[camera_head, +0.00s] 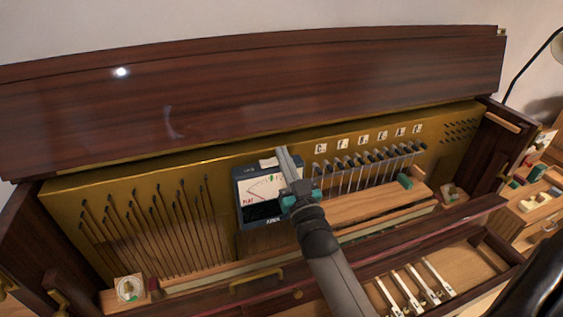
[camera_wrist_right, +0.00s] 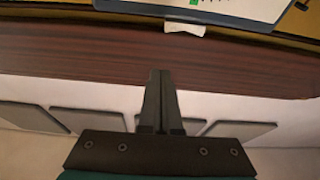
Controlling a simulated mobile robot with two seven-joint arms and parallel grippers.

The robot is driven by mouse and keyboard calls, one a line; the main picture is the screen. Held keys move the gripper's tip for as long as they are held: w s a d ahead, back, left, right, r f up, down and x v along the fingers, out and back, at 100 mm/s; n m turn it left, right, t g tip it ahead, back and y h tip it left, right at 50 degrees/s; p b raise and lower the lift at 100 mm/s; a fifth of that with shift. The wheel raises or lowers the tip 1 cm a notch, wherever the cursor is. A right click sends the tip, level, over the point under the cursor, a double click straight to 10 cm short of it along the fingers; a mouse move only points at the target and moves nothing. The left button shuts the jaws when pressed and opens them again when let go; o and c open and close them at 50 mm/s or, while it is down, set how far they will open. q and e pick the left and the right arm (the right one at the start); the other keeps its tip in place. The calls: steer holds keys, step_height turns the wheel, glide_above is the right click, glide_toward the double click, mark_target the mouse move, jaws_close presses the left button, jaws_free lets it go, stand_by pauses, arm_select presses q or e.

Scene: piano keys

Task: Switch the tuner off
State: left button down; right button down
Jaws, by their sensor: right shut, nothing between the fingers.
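The tuner (camera_head: 250,212) is a dark blue box with a pale dial face, fixed upright in the middle of the piano's open front. A small white tab (camera_head: 268,163), perhaps its switch, sits on its top edge. It also shows in the right wrist view (camera_wrist_right: 185,27), beside the tuner's casing (camera_wrist_right: 215,15). My right gripper (camera_head: 283,152) is shut and empty. Its fingertips are just right of the white tab in the head view and cover part of the tuner's right side. In the wrist view the fingertips (camera_wrist_right: 160,73) appear apart from the tab. My left gripper is not in view.
Thin dark rods (camera_head: 155,225) stand left of the tuner, and a row of hammers (camera_head: 370,165) under letter labels stands right. The raised wooden lid (camera_head: 250,95) rises behind. A wooden rail (camera_head: 400,235) runs along the front.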

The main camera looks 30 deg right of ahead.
mark_target(269, 163)
steer(key=shift+w+d+f, duration=0.15)
steer(key=shift+w+f, duration=0.3)
steer(key=shift+f, duration=0.4)
steer(key=shift+w+d+f, duration=0.1)
steer(key=shift+w+f, duration=0.35)
steer(key=shift+f, duration=0.4)
